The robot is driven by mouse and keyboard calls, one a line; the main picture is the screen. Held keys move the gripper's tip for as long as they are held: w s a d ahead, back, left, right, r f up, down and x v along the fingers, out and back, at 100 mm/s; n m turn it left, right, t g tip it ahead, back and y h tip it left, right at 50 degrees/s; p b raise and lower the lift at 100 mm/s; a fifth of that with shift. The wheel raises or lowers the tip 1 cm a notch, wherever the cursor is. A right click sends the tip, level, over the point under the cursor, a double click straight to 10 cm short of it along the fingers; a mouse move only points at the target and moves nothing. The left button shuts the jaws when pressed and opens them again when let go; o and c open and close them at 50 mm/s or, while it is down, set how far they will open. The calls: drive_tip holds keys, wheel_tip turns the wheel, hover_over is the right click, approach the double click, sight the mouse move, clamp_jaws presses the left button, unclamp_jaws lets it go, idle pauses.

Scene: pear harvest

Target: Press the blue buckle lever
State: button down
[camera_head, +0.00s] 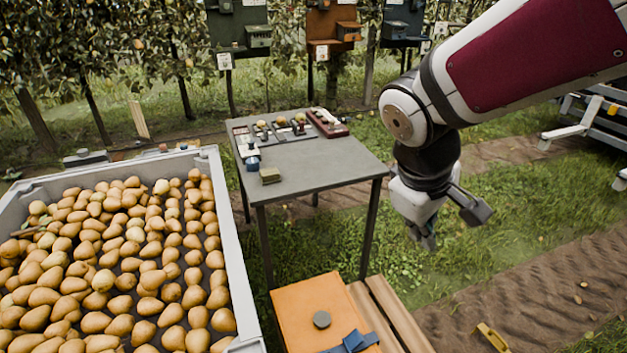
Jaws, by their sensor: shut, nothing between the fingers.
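A blue buckle lever (355,341) shows at the bottom edge of the picture, on an orange-tan box (297,310) with a round grey-green disc (321,319) on its lid. The lever's lower part is cut off by the picture edge. My gripper (428,243) hangs at the end of my arm, pointing down, to the right of the grey table and above the grass. It is shut and empty. It is up and to the right of the lever, clearly apart from it.
A large grey crate (232,225) full of pears fills the left. A grey table (320,165) holds small items at its back and left edges. Wooden slats (392,315) lie beside the orange-tan box. A yellow piece (492,337) lies at bottom right. Grass between is open.

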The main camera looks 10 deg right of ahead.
drive_tip(key=w+a+f+n+h+b, duration=0.15)
drive_tip(key=w+f+n+b, duration=0.25)
drive_tip(key=w+f, duration=0.55)
drive_tip(key=n+b, duration=0.3)
drive_tip(key=b, duration=0.1)
hover_over(352, 337)
drive_tip(key=s+a, duration=0.2)
drive_tip(key=s, duration=0.2)
wheel_tip(352, 337, down, 14)
drive_tip(key=a+f+n+b, duration=0.3)
drive_tip(key=f+n+b, duration=0.1)
drive_tip(key=f, duration=1)
drive_tip(key=w+a+f+n+b, duration=0.1)
drive_tip(key=a+f+n+b, duration=0.2)
drive_tip(key=f, duration=1)
drive_tip(key=shift+w+a+f+n+g+b, duration=0.3)
drive_tip(key=shift+f+n+g+b, duration=0.1)
drive_tip(key=shift+n+b, duration=0.15)
drive_tip(key=b+x, duration=0.2)
drive_tip(key=x, duration=0.4)
drive_tip(key=d+b+x, duration=0.1)
drive_tip(key=b+x, duration=0.2)
drive_tip(key=x, duration=0.3)
drive_tip(key=shift+w+d+f, duration=0.1)
drive_tip(key=shift+w+d, duration=0.05)
drive_tip(key=shift+w, duration=0.05)
drive_tip(key=shift+w+d+f+b, duration=0.1)
drive_tip(key=shift+d+f+b, duration=0.15)
drive_tip(key=shift+d+b, duration=0.1)
